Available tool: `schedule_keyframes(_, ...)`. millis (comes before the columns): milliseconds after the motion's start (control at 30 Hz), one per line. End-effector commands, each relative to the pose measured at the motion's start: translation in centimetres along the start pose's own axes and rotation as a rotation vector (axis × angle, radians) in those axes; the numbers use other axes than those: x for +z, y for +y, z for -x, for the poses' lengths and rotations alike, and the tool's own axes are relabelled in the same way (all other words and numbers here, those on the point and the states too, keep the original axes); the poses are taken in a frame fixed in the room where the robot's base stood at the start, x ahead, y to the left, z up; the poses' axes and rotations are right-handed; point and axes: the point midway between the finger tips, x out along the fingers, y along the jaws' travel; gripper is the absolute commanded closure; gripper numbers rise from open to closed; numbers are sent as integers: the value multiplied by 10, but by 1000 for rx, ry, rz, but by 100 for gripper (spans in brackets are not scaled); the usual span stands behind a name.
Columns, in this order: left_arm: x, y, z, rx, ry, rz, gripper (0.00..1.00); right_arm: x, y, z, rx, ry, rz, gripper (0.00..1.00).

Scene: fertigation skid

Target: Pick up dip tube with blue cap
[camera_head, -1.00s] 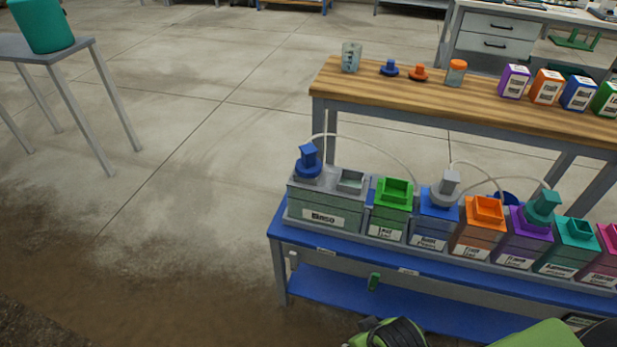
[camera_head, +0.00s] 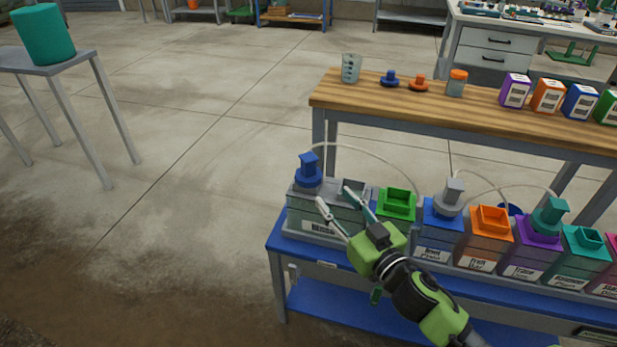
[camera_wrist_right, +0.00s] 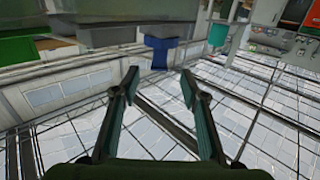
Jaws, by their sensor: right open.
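The dip tube's blue cap (camera_head: 308,172) sits upright on the left end of the grey tank (camera_head: 302,222) on the blue bench. A thin pale hose arches from it to the right. Its tube part is hidden in the tank. My right gripper (camera_head: 333,194) is open and empty in front of the tank, to the right of the cap and a little lower, apart from it. In the right wrist view the open fingers (camera_wrist_right: 159,82) have nothing between them. A blue object (camera_wrist_right: 160,52) shows beyond them; I cannot tell if it is the cap. My left gripper is not in view.
A green container (camera_head: 397,204) stands right of the tank, then a blue one with a grey cap (camera_head: 450,195) and several more. A wooden table (camera_head: 420,98) behind holds a beaker (camera_head: 351,68), small caps and boxes.

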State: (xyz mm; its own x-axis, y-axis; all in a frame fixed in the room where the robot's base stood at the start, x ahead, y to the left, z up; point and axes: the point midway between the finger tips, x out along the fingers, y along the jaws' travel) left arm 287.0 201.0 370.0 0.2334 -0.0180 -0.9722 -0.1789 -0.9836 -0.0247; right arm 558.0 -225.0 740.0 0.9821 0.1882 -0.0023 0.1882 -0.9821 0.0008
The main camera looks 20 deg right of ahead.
Motion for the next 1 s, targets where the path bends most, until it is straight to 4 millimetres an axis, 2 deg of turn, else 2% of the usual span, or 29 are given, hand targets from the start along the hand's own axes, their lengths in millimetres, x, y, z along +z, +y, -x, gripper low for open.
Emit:
schedule_keyframes(400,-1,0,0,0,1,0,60,-2,-1,-65,-4,6,1,60)
schedule_keyframes(533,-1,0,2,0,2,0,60,-1,-1,-79,-4,4,0,60)
schedule_keyframes(767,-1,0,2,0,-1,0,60,0,-1,-92,-4,4,0,60)
schedule_keyframes(1000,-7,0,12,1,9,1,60,1,0,-125,-2,4,0,60)
